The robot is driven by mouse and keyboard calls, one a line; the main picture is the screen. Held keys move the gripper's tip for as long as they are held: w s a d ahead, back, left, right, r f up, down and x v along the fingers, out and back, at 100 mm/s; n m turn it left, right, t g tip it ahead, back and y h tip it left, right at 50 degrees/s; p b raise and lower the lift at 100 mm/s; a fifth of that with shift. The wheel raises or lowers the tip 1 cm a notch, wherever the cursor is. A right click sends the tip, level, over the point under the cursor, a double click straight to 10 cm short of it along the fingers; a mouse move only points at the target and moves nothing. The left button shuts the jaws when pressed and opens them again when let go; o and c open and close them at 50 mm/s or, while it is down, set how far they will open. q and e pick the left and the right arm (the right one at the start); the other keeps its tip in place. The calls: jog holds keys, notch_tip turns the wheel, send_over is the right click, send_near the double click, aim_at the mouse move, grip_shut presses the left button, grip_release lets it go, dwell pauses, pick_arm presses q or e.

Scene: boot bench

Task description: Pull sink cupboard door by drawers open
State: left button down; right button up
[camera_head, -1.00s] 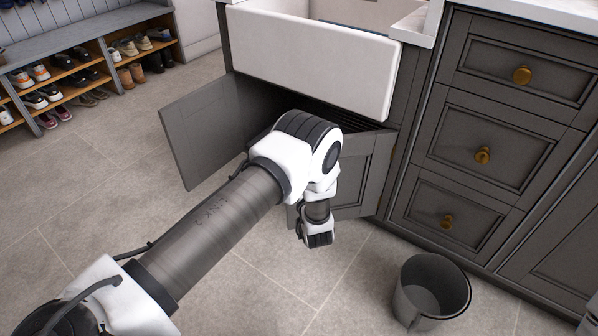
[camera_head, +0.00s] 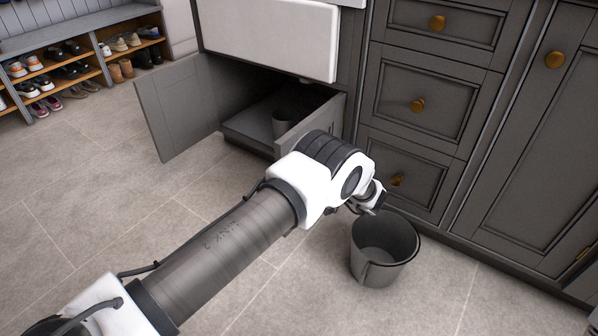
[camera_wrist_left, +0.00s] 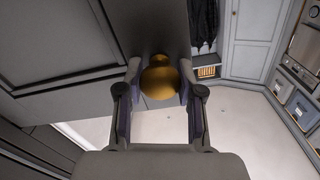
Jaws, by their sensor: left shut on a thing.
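The cupboard door by the drawers fills the upper left of the left wrist view as a dark grey panelled face (camera_wrist_left: 50,40), with a round brass knob (camera_wrist_left: 160,82) near its edge. My left gripper (camera_wrist_left: 160,70) is shut on this knob, one finger on each side. In the head view my left gripper (camera_head: 371,198) is low in front of the drawers, just above a grey bucket. This door stands swung out from the sink cupboard, mostly hidden behind my left arm. The cupboard inside (camera_head: 245,118) is exposed. My right gripper is not in view.
The other sink cupboard door (camera_head: 175,115) stands open at the left. A small dark container (camera_head: 284,122) stands inside the cupboard. The grey bucket (camera_head: 384,250) stands on the floor close by the gripper. Drawers (camera_head: 425,95) are shut. Floor at left is clear.

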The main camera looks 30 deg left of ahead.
pick_arm(q)
jog(key=shift+d+g, duration=0.3)
jog(key=shift+d, duration=0.05)
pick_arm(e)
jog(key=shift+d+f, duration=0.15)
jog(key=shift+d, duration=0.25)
pick_arm(q)
jog(key=c, duration=0.7)
grip_release()
jog(key=d, duration=0.8)
jog(key=s+d, duration=0.1)
jog(key=d, duration=0.3)
